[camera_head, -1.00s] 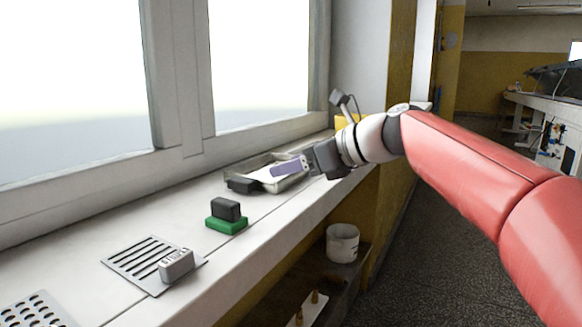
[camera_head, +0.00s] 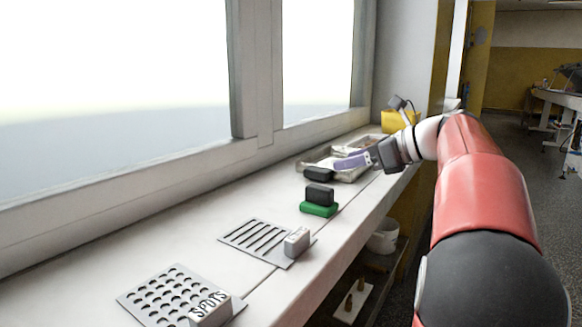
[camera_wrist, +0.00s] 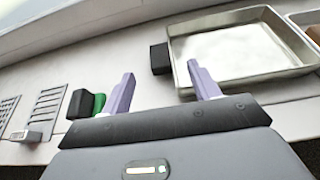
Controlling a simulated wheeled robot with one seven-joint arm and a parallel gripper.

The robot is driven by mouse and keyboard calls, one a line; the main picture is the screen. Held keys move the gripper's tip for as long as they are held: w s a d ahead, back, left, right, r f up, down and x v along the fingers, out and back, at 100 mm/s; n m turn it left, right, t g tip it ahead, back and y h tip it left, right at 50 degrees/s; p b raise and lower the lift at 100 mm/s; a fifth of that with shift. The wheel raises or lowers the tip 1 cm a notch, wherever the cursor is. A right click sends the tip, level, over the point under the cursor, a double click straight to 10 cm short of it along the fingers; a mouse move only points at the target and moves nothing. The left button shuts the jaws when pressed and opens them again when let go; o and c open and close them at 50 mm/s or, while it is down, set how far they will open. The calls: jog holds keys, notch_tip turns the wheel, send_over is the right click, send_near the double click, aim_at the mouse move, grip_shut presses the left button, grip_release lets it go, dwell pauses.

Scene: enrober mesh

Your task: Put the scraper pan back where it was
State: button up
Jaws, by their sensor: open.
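The scraper pan, a shallow metal tray, lies on the white window sill in the head view (camera_head: 310,163). It also shows in the wrist view (camera_wrist: 292,62), upper right, with a black block, seemingly its handle, at its left end (camera_wrist: 159,58). My gripper (camera_head: 346,162) is at the pan's near side in the head view and partly hides it. In the wrist view its two purple fingers (camera_wrist: 160,76) are apart with nothing between them. The right fingertip appears close to the pan's near left corner; I cannot tell whether it touches.
A black block on a green base (camera_head: 319,209) stands nearer on the sill. A slotted plate (camera_head: 262,240) and a round-holed plate (camera_head: 165,290) lie nearer still, each with a grey label block. A yellow object (camera_head: 398,121) stands beyond the pan. A white bucket (camera_head: 382,238) is below the sill.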

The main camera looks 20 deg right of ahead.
aim_at(315, 168)
jog(key=b+x, duration=0.1)
jog(key=x, duration=0.6)
jog(key=shift+w+a+f, duration=0.1)
jog(key=shift+w+f, duration=0.05)
jog(key=shift+f, duration=0.1)
jog(key=shift+c, duration=0.3)
jog(key=c, duration=1.2)
grip_shut()
jog(key=shift+r, duration=0.2)
